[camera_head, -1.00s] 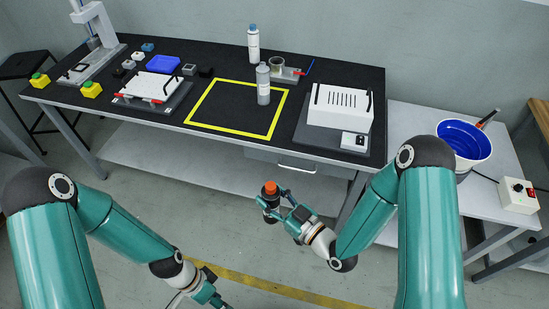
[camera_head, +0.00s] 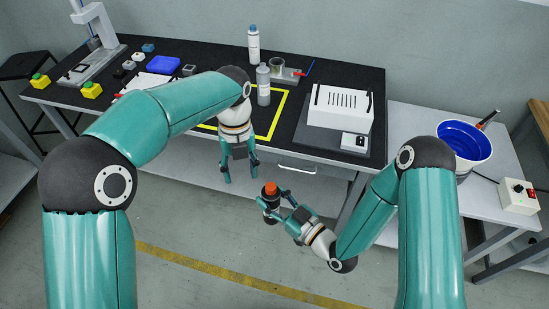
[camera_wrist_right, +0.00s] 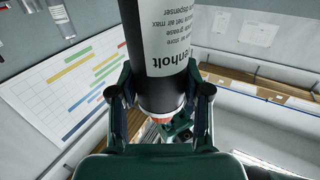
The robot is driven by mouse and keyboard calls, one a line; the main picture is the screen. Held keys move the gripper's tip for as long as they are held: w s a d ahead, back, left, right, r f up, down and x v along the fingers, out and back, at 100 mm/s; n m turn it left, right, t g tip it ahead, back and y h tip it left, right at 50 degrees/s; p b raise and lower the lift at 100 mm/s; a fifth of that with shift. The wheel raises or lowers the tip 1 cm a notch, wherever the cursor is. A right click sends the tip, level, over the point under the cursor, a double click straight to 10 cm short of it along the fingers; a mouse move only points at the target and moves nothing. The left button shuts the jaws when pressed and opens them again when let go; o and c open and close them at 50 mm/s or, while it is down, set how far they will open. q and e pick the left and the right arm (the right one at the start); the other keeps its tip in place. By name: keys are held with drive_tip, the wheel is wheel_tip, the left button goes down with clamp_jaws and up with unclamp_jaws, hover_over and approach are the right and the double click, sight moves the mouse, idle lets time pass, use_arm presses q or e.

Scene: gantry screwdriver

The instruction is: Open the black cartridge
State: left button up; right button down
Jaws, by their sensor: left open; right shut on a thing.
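The black cartridge (camera_head: 270,198) has an orange cap (camera_head: 270,188) and is held upright in front of the table, off the floor. My right gripper (camera_head: 274,200) is shut around it. In the right wrist view, the cartridge (camera_wrist_right: 158,45) shows a white label with text, between the two fingers. Its orange end (camera_wrist_right: 160,118) shows near the gripper's palm. My left gripper (camera_head: 240,172) is open and empty, pointing down, to the left of the cartridge and a little higher in the picture. The two are apart.
The black table (camera_head: 222,62) stands behind both grippers, with a yellow square outline (camera_head: 279,115) on it. A grey bottle (camera_head: 263,85), a white bottle (camera_head: 253,44) and a white slotted box (camera_head: 341,106) stand on it. Open floor lies below the grippers.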

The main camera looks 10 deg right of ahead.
use_arm(q)
drive_tip(key=shift+m+t, duration=0.7)
drive_tip(key=shift+m, duration=0.1)
drive_tip(key=d+r, duration=0.1)
drive_tip(key=d, duration=0.1)
drive_tip(key=s+d+r, duration=0.1)
drive_tip(key=d+r, duration=0.1)
drive_tip(key=d, duration=0.1)
drive_tip(key=d+r, duration=0.2)
drive_tip(key=shift+s+d, duration=0.25)
drive_tip(key=shift+s, duration=0.1)
drive_tip(key=shift+s+d, duration=0.1)
drive_tip(key=shift+d, duration=0.1)
hover_over(271, 204)
drive_tip(key=w+d, duration=0.1)
drive_tip(key=w, duration=0.2)
drive_tip(key=shift+d+f, duration=0.15)
drive_tip(key=shift+f, duration=3.85)
drive_tip(key=shift+o, duration=0.3)
